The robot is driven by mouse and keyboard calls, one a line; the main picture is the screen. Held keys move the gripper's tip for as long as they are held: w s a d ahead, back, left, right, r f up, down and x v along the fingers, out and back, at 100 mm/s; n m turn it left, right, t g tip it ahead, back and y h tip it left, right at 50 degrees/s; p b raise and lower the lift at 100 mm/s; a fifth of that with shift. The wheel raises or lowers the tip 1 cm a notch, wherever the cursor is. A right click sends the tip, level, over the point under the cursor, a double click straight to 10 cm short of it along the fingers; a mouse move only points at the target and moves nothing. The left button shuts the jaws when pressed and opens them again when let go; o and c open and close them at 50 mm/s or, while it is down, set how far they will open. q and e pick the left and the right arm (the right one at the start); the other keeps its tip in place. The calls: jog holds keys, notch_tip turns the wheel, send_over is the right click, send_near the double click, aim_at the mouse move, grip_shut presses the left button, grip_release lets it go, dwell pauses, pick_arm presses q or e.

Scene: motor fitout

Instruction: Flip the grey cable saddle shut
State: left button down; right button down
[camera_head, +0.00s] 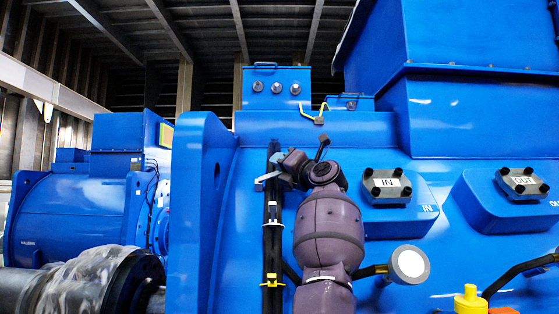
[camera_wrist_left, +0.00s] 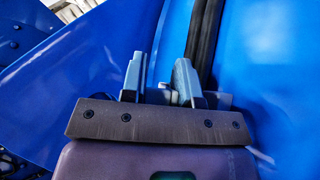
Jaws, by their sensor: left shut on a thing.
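The grey cable saddle (camera_head: 265,178) is on the upper part of a black cable run (camera_head: 272,205) on the blue motor housing. My left gripper (camera_head: 285,168) is at the saddle, coming from the right side of the cable. In the left wrist view its two fingers (camera_wrist_left: 160,75) stand a little apart, with a small pale piece of the grey saddle (camera_wrist_left: 176,97) low between them. The gripper is shut on this piece. The black cable (camera_wrist_left: 204,40) runs just right of the fingers. The fingers and wrist hide much of the saddle, so its hinge angle is unclear. My right gripper is out of view.
A white saddle (camera_head: 272,225) and a yellow saddle (camera_head: 272,284) sit lower on the cable. The IN cover (camera_head: 386,186) and OUT cover (camera_head: 523,184) project at the right. A round white-faced gauge (camera_head: 410,265) stands right of my arm. A blue flange (camera_head: 195,210) rises at the left.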

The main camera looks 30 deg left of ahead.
pick_arm(q)
jog(key=shift+w+g+y, duration=0.1)
jog(key=shift+g+y, duration=0.2)
jog(key=shift+y, duration=0.1)
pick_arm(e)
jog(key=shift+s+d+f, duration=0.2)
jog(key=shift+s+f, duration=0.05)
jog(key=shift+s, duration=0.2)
pick_arm(q)
jog(key=c, duration=1)
grip_release()
jog(key=shift+o, duration=0.2)
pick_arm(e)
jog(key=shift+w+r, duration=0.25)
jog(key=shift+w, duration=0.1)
pick_arm(q)
jog(key=shift+r, duration=0.1)
